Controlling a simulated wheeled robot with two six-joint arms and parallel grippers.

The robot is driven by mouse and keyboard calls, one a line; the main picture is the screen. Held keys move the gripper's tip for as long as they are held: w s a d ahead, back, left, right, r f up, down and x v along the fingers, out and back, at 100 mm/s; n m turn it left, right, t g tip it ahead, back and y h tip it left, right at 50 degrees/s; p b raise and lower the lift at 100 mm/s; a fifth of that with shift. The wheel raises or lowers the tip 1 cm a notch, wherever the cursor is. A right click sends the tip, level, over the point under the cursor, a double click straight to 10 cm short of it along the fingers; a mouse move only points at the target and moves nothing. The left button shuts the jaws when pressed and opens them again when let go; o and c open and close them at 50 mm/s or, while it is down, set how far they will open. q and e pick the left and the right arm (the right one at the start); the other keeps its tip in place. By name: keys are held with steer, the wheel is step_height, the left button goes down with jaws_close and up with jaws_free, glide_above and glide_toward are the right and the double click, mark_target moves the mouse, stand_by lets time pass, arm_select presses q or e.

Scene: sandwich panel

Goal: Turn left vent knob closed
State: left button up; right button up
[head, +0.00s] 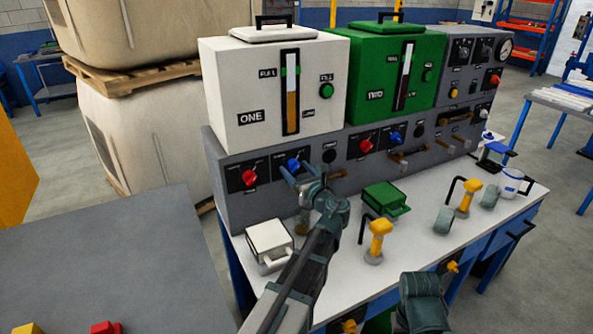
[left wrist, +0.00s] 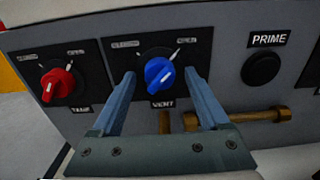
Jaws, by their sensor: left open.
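The left vent knob (head: 293,165) is a blue dial under the white tank marked ONE. In the left wrist view the blue knob (left wrist: 158,75) sits above the VENT label, its white line slanting toward the upper right. My left gripper (head: 298,176) is open in front of the panel. In the left wrist view its two fingers stand on either side of the blue knob, apart from each other; contact cannot be told. My right arm (head: 425,300) shows at the bottom right; its fingers are not clear.
A red knob (left wrist: 60,85) is left of the blue one and a black PRIME button (left wrist: 261,68) is right. A brass pipe (left wrist: 255,116) runs below. A white box (head: 268,240), green box (head: 384,198) and yellow-topped taps (head: 380,228) stand on the bench.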

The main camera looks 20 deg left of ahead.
arm_select(q)
jaws_close()
stand_by(0.3)
steer(key=shift+n, duration=0.3)
steer(key=n, duration=0.3)
steer(key=shift+n, duration=0.4)
steer(key=n, duration=0.4)
steer(key=shift+n, duration=0.3)
steer(key=n, duration=0.4)
steer(key=shift+n, duration=2.4)
